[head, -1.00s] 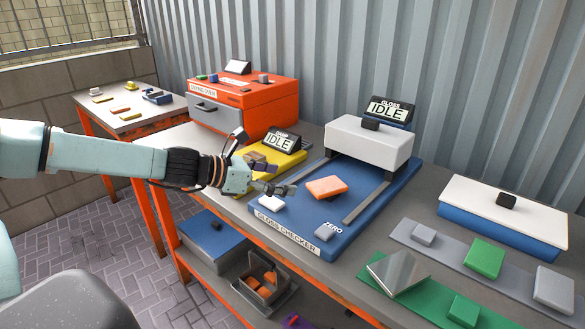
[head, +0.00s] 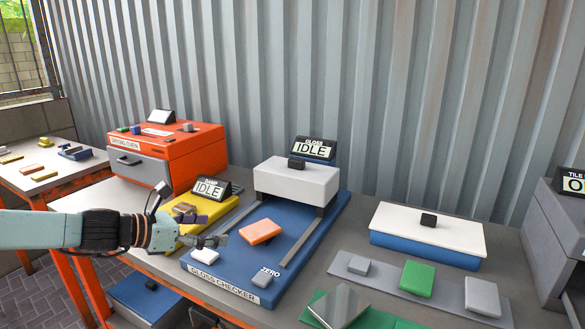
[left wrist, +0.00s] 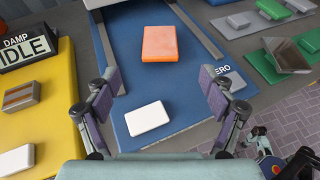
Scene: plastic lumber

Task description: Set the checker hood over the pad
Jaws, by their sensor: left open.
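The gloss checker (head: 302,255) is a blue base with two grey rails, and its display reads IDLE. The white checker hood (head: 296,180), with a black knob (head: 297,163), sits at the back end of the rails. The orange pad (head: 260,231) lies on the blue base in front of the hood, uncovered. The pad also shows in the left wrist view (left wrist: 161,43), ahead of my gripper. My left gripper (head: 219,240) is open and empty above the front left of the base, near a white block (head: 205,258). In the left wrist view its fingers (left wrist: 160,98) stand wide apart. My right gripper is not in view.
A yellow damp device (head: 203,213) stands left of the checker, beside an orange drying oven (head: 180,150). To the right are a blue box with white lid (head: 427,233), a grey strip (head: 445,290) with blocks, and a shiny plate (head: 340,306) on a green mat.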

